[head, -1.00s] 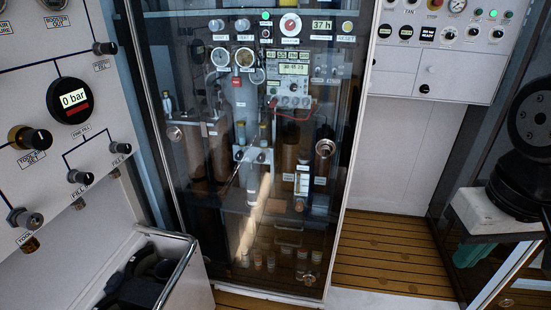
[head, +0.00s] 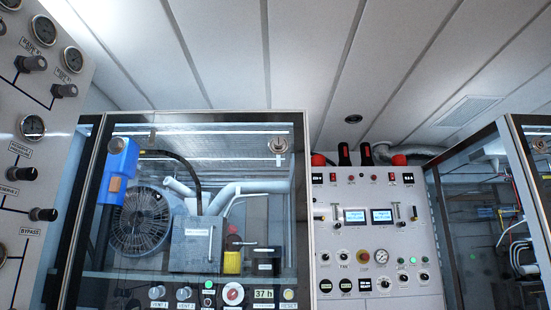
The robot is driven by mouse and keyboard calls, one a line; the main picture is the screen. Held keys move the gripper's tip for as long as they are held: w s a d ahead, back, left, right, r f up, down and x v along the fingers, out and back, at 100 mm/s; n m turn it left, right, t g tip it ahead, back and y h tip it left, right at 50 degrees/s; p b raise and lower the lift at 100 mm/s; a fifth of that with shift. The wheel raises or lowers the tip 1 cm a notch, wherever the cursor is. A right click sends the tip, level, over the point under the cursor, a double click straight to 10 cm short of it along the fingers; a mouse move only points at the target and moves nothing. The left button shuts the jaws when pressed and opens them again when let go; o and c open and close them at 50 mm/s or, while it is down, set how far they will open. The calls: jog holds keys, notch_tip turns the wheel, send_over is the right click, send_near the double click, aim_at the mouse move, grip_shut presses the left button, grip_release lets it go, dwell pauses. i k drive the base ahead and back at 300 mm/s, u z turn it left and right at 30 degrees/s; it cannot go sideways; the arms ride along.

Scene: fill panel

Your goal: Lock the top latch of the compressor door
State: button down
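The compressor door (head: 240,215) is a tall glass panel in a pale frame, in the middle left of the head view. It looks shut, and I see the compressor parts through it. The top latch (head: 278,146) is a small round metal fitting near the door's upper right corner. Its exact turn is too small to tell. A small metal fitting (head: 152,136) sits at the door's upper left. My gripper is not in view.
A white gauge and valve panel (head: 30,150) stands close on the left. A control panel (head: 365,235) with red-capped tops adjoins the door's right side. Another glass cabinet (head: 520,200) is at far right. The panelled ceiling (head: 250,50) above is clear apart from pipes and a vent.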

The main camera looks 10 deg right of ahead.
aim_at(278, 143)
jog(key=u, duration=0.55)
jog(key=k, duration=0.6)
jog(key=u, duration=0.95)
jog(key=i, duration=0.7)
jog(key=z, duration=0.55)
jog(key=i, duration=0.8)
jog(key=z, duration=0.8)
